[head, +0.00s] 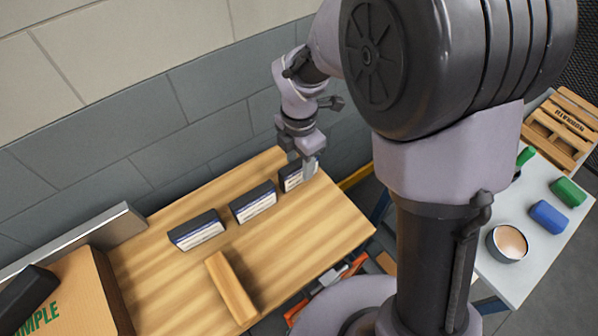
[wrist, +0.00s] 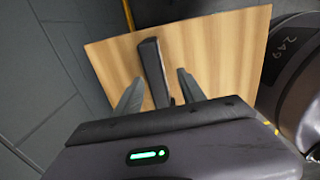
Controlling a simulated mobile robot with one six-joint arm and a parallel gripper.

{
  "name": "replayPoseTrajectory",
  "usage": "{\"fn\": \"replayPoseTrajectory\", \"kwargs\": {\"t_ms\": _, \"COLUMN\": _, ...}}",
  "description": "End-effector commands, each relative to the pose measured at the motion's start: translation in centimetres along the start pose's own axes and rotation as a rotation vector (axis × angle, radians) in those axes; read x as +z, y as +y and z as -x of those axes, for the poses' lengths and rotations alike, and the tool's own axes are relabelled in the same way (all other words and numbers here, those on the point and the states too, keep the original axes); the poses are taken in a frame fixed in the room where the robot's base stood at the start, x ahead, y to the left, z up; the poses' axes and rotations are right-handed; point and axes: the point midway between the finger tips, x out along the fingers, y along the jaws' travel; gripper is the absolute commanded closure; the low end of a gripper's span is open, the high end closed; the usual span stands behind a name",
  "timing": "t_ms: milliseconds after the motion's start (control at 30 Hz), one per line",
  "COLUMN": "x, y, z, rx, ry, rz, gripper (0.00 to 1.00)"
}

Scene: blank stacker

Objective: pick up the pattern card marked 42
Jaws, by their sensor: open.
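Three dark blocks with white label faces stand in a row on the wooden table; their print is too small to read, so I cannot tell which is marked 42. They are the left block (head: 197,231), the middle block (head: 254,203) and the right block (head: 291,178). My gripper (head: 308,169) is at the right block, partly covering it. In the wrist view my gripper (wrist: 158,90) is open, with one finger on each side of a slim dark block (wrist: 152,62). The block's near end is hidden behind the gripper body.
A wooden bar (head: 231,287) lies in front of the row on the table (head: 335,222). A cardboard box (head: 88,292) and a metal strip (head: 128,225) are at the left. A grey wall (head: 130,125) rises behind. A white side table (head: 508,278) stands at the right.

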Motion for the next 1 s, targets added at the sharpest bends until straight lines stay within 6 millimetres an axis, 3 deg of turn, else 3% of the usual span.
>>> {"fn": "replayPoseTrajectory", "kwargs": {"t_ms": 100, "x": 0.2, "y": 0.4, "z": -3.0, "rx": -0.003, "ry": 0.001, "rz": -0.001, "gripper": 0.53}}
{"fn": "replayPoseTrajectory", "kwargs": {"t_ms": 200, "x": 0.2, "y": 0.4, "z": -4.3, "rx": -0.002, "ry": 0.001, "rz": 0.0, "gripper": 0.53}}
{"fn": "replayPoseTrajectory", "kwargs": {"t_ms": 367, "x": 0.2, "y": 0.5, "z": -4.0, "rx": 0.0, "ry": 0.0, "rz": -0.001, "gripper": 0.53}}
{"fn": "replayPoseTrajectory", "kwargs": {"t_ms": 633, "x": 0.2, "y": 0.4, "z": -4.0, "rx": 0.0, "ry": 0.0, "rz": -0.001, "gripper": 1.0}}
{"fn": "replayPoseTrajectory", "kwargs": {"t_ms": 1000, "x": 0.2, "y": 0.5, "z": -3.3, "rx": 0.001, "ry": 0.0, "rz": -0.001, "gripper": 1.0}}
